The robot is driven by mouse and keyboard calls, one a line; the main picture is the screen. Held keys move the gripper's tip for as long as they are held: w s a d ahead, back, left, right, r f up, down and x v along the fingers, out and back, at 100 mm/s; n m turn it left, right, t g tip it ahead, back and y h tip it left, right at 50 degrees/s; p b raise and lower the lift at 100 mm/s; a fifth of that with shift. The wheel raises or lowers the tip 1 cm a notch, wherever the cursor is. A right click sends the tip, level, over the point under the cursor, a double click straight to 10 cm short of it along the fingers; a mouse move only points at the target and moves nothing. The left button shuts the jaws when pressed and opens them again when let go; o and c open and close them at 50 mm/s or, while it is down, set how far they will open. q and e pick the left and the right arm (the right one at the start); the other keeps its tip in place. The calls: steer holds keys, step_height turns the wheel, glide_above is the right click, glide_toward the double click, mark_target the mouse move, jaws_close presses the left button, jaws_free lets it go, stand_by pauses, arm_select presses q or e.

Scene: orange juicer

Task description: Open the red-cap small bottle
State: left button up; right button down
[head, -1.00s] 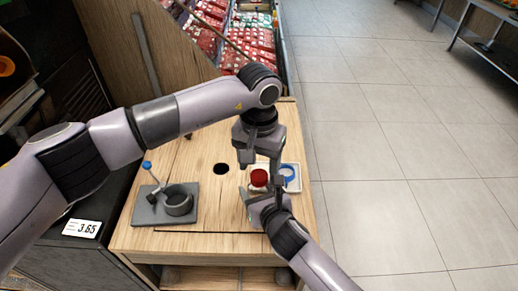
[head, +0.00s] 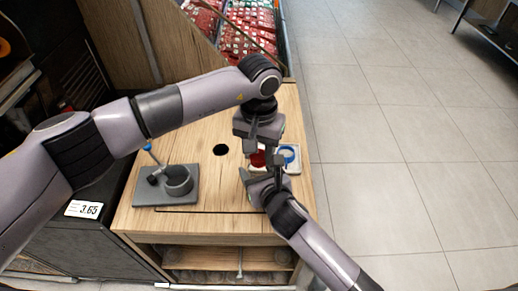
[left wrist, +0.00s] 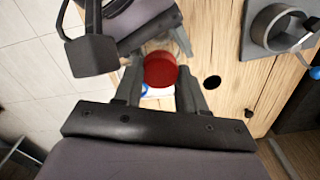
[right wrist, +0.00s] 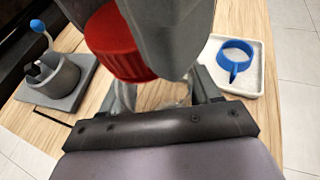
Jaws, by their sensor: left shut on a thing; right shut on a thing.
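The small bottle's red cap (head: 257,159) shows partly behind my left gripper's finger in the head view. In the left wrist view the red cap (left wrist: 160,69) sits between the fingers of my left gripper (head: 263,148), which is shut on it. The clear bottle body (right wrist: 165,94) shows in the right wrist view, below the cap and partly hidden. My right gripper (head: 259,178) is shut on this body, just below the left gripper. The cap (right wrist: 118,47) is right above the body there; whether it is loosened I cannot tell.
A white tray (right wrist: 247,82) with a blue ring-shaped piece (right wrist: 233,58) lies to the right. A grey base with a round holder (head: 178,181) and a blue-tipped lever stands on the left of the wooden table (head: 215,215). A dark round hole (head: 221,150) lies between.

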arm_select(q)
steer(key=n, duration=1)
steer(key=shift+a, duration=0.1)
steer(key=n, duration=0.4)
steer(key=shift+n, duration=0.4)
steer(key=n, duration=0.4)
steer(key=shift+n, duration=0.3)
steer(key=n, duration=0.7)
steer(key=shift+n, duration=0.3)
steer(key=n, duration=0.9)
steer(key=shift+r, duration=0.1)
steer(key=n, duration=1.7)
steer(key=shift+n, duration=0.3)
